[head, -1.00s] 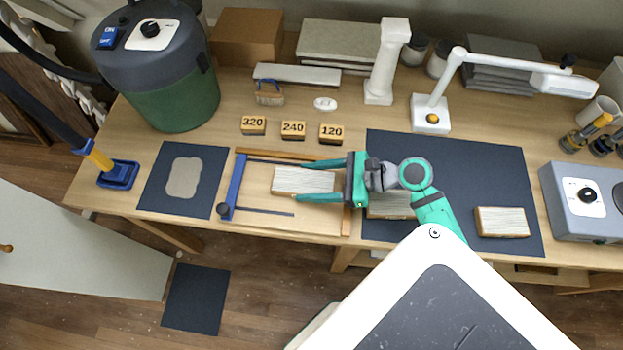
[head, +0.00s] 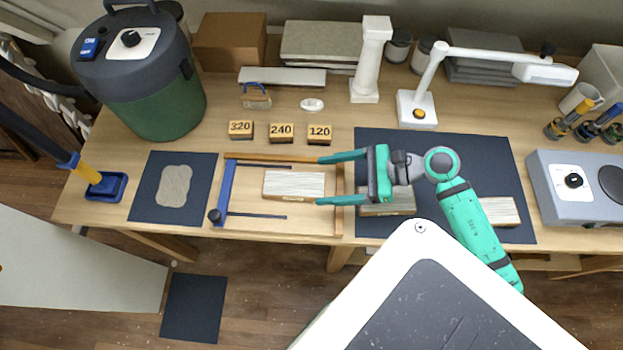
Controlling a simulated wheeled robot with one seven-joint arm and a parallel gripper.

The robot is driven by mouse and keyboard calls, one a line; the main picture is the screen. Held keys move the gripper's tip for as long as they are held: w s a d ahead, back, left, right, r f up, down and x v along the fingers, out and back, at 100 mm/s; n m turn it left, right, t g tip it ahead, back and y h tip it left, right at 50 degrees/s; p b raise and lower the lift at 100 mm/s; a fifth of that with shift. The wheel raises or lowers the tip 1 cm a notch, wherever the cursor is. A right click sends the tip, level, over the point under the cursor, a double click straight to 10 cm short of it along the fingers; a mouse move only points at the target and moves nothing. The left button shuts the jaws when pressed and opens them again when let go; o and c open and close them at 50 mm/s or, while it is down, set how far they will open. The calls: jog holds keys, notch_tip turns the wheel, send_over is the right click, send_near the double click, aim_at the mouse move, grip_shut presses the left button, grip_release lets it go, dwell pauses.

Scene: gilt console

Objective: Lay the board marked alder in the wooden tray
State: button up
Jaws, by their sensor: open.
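The wooden tray (head: 339,212) has low wooden rails, with a blue bar along its left side and dark rods. A pale-topped board (head: 293,185) lies flat inside it, right of the blue bar; the lettering on its front edge is too small to read. My gripper (head: 319,180) is open and empty, its fingers pointing left over the tray's right side. Its fingertips are at the board's right end, one to each side. Two similar boards lie on the dark mat, one (head: 388,205) partly under my gripper and one (head: 500,211) partly behind my arm; their marks are unreadable.
Blocks marked 320 (head: 241,130), 240 (head: 281,133) and 120 (head: 319,135) sit behind the tray. A white column (head: 371,60) and a white lamp (head: 417,108) stand further back. A small dark mat (head: 145,195) lies left; a grey machine (head: 560,205) stands right.

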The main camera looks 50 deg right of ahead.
jog(key=shift+v, duration=2.25)
